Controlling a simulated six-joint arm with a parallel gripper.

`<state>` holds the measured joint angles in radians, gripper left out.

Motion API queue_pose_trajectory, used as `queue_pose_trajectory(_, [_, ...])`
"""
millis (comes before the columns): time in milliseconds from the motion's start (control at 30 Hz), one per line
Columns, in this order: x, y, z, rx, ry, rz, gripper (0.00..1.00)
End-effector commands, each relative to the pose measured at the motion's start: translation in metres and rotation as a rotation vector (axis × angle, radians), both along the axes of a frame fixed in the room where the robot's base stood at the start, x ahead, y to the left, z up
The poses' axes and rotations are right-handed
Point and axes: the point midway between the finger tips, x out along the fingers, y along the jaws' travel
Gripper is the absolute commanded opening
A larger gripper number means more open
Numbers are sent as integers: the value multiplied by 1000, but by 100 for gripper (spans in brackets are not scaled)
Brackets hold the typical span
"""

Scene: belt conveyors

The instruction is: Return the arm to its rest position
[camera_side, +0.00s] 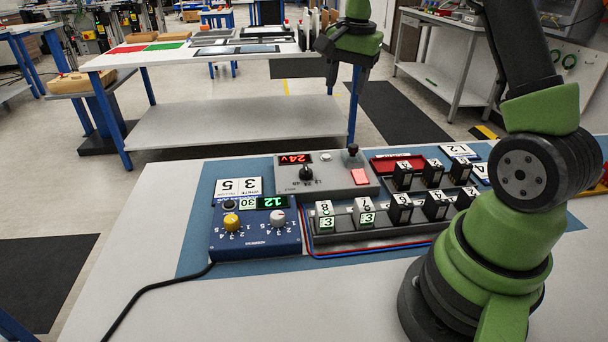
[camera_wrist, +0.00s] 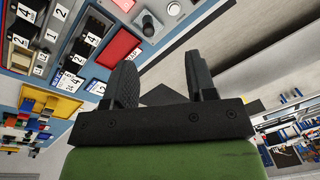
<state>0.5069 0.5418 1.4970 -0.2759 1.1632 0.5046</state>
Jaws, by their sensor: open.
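My gripper (camera_side: 347,80) is raised in the air behind the blue mat, near the top middle of the side view. It is open and apart from everything I can see. In the wrist view my gripper (camera_wrist: 161,78) shows two black fingers spread apart with nothing between them. My green and black arm rises from its base at the right of the side view, and its upper part runs out of the picture.
A grey box (camera_side: 327,178) with a red display, a blue box (camera_side: 256,235) with knobs, and racks (camera_side: 372,233) of numbered blocks stand on the blue mat (camera_side: 198,240). A black cable crosses the white table (camera_side: 120,235). Another workbench (camera_side: 230,122) stands behind.

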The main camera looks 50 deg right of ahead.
Motion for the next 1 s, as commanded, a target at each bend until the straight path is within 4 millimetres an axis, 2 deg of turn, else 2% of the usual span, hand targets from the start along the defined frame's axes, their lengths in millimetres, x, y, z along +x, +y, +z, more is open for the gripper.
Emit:
queue_pose_trajectory(33, [-5, 22, 22, -15, -44, 75, 51])
queue_pose_trajectory(200, [-34, 84, 69, -56, -167, 314, 51])
queue_pose_trajectory(333, [-68, 126, 91, -89, -264, 491, 51])
queue_pose_trajectory(500, [-120, 168, 101, -132, -394, 712, 51])
queue_pose_trajectory(700, [-164, 193, 93, -170, -506, 891, 51])
queue_pose_trajectory(833, [-176, 198, 89, -182, -540, 942, 51])
queue_pose_trajectory(1000, [-178, 199, 87, -184, -546, 954, 51])
